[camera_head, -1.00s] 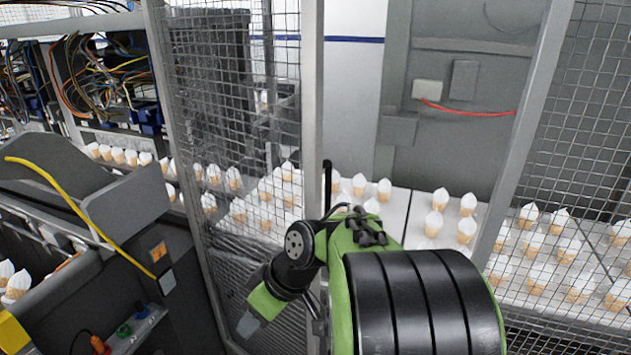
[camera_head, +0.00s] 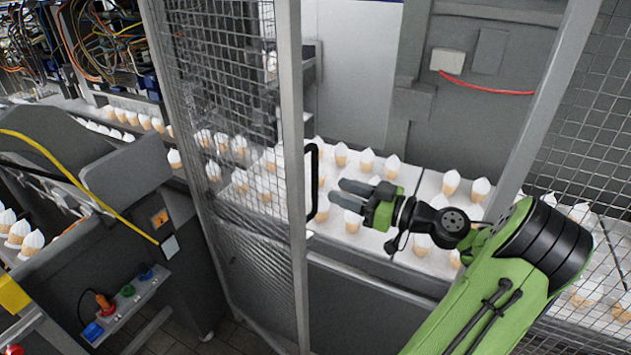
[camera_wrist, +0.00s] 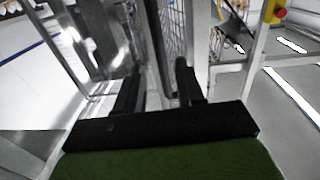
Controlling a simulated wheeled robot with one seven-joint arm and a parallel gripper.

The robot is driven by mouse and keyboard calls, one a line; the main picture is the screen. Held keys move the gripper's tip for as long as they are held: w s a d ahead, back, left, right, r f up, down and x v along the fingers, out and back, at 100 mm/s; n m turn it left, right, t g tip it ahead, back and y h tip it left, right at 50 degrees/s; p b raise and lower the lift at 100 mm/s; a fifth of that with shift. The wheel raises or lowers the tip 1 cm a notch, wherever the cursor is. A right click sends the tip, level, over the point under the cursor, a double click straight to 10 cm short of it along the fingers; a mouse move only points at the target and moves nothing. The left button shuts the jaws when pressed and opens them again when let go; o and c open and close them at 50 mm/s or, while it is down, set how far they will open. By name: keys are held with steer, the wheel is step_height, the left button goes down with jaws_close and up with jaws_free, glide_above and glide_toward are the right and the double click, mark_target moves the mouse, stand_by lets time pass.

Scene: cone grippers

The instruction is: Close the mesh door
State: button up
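The mesh door (camera_head: 228,75) is a tall grey-framed wire panel left of centre in the head view. It stands open, with a gap between its free edge (camera_head: 293,180) and the frame post (camera_head: 545,100) on the right. A black bar handle (camera_head: 316,175) is on that edge. My gripper (camera_head: 337,191) is right of the handle, fingers pointing left towards it. In the wrist view, the fingers (camera_wrist: 158,85) are apart, and a dark bar, seemingly the handle, shows beyond and between them. Contact cannot be told.
Rows of cones (camera_head: 366,160) stand on the conveyor behind the doorway. A fixed mesh panel (camera_head: 600,110) is at the right. Floor shows below the door.

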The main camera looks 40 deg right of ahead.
glide_above(315, 208)
steer(key=shift+w+d+p, duration=0.25)
steer(key=shift+w+p, duration=0.05)
steer(key=shift+p, duration=0.05)
steer(key=shift+c, duration=0.2)
jaws_close()
